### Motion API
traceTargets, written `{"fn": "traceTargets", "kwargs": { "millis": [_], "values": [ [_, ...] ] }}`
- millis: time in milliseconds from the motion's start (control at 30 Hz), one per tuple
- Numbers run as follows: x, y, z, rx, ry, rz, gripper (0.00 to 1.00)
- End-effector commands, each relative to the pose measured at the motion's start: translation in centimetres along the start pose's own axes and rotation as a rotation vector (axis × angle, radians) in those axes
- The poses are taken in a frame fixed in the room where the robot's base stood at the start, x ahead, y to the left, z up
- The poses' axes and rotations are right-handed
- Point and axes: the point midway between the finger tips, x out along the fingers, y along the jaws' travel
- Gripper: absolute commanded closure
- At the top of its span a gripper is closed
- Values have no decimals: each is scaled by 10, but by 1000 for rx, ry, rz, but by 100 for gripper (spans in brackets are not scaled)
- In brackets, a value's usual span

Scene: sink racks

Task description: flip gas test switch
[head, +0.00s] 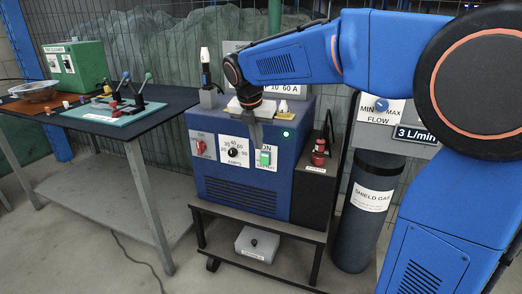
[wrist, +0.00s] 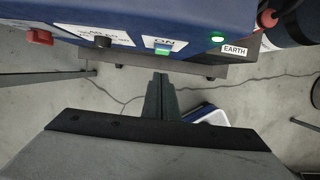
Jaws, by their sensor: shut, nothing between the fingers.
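The gas test switch (head: 265,157) is a small green and white rocker on the front of the blue welder (head: 240,190), with "ON" printed above it and further lettering below that is too small to read. In the wrist view the switch (wrist: 163,46) is at the top middle, with its green part showing. My gripper (head: 256,142) points down in front of the welder, just left of the switch in the head view. In the wrist view its fingers (wrist: 160,80) are together and empty, with a visible gap to the switch. I cannot tell their exact depth from the panel.
The panel also holds a black dial (head: 234,152), a red switch (head: 200,147) and a lit green lamp (head: 286,135). A red connector (head: 319,152) is at the right side. A gas cylinder (head: 362,220) stands right; a workbench (head: 150,118) stands left.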

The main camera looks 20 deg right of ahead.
Motion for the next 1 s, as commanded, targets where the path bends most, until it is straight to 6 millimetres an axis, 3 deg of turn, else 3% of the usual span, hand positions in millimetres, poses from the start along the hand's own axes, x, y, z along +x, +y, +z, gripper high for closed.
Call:
{"fn": "traceTargets", "kwargs": {
  "millis": [200,400,867,1000],
  "values": [
    [-39,0,8,1,-2,3,100],
    [-56,0,12,0,-1,2,100],
    [-60,-2,12,9,-1,2,100],
    [-60,-20,5,116,3,12,100]
  ]
}}
